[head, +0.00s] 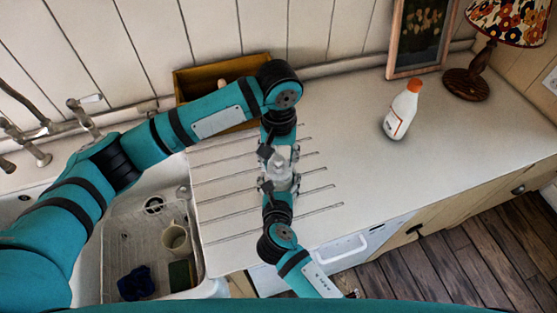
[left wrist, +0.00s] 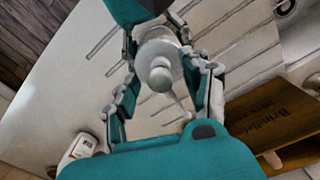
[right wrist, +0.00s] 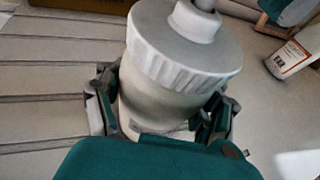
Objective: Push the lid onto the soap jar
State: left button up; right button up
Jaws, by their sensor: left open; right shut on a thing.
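The soap jar (right wrist: 160,105) is pale and stands upright in the right wrist view. My right gripper (head: 278,187) is shut on its body, with a finger on each side.
A white bottle with an orange cap (head: 401,112) stands to the right on the counter. A wooden box (head: 190,85) stands behind my left arm. A lamp (head: 467,84) and a picture frame (head: 420,40) are at the back right. The sink rack (head: 130,235) is at the left.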

pick_arm(q)
notch_tip(320, 180, up, 10)
dwell(0.3)
jog(key=shift+r, duration=0.1)
pick_arm(e)
jog(key=o, duration=1.9)
jog(key=v, duration=1.2)
